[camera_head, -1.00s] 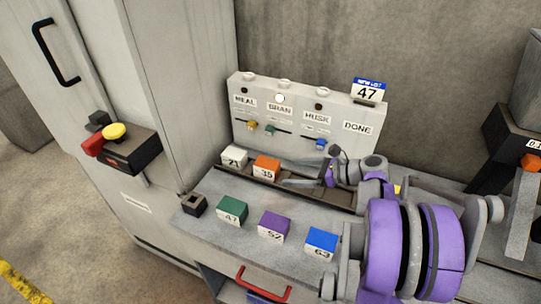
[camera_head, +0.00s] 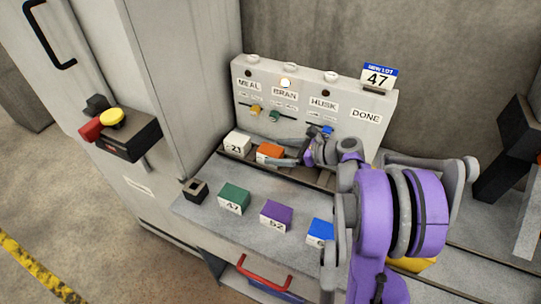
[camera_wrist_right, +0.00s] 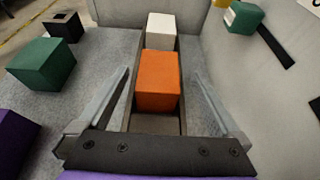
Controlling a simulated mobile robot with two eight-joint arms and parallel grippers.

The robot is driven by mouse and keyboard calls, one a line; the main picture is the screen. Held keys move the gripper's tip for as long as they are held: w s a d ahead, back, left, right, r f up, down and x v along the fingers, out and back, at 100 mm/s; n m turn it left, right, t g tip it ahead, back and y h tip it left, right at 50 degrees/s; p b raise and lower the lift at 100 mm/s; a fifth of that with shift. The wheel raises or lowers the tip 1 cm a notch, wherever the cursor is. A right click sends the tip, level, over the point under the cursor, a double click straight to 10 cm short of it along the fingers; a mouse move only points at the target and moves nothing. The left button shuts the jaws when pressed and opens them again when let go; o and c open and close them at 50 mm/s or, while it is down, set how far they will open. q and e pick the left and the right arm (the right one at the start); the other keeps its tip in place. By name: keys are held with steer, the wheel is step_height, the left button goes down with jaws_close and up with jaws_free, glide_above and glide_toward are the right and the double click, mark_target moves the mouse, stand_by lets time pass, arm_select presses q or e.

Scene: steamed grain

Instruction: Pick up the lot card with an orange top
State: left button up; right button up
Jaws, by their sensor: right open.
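The lot card with an orange top (camera_head: 270,151) is a small block in the dark slotted rail at the foot of the label panel. In the right wrist view the orange card (camera_wrist_right: 158,80) lies between the fingers of my right gripper (camera_wrist_right: 161,72), with gaps on both sides. In the head view my right gripper (camera_head: 261,149) reaches in from the right, open, one finger on each side of the card. A white-topped card (camera_head: 237,143) marked 21 sits just beyond it in the same rail. My left gripper is out of view.
Green (camera_head: 234,198), purple (camera_head: 276,215) and blue (camera_head: 320,232) cards stand on the grey bench in front of the rail. A small dark holder (camera_head: 195,190) is at the bench's left end. The upright panel (camera_head: 342,93) rises close behind the rail.

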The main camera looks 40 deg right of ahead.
mark_target(274, 151)
steer(key=x, duration=0.3)
steer(key=shift+w+a, duration=0.1)
steer(key=shift+a, duration=0.05)
steer(key=shift+c, duration=0.3)
steer(key=c, duration=1.5)
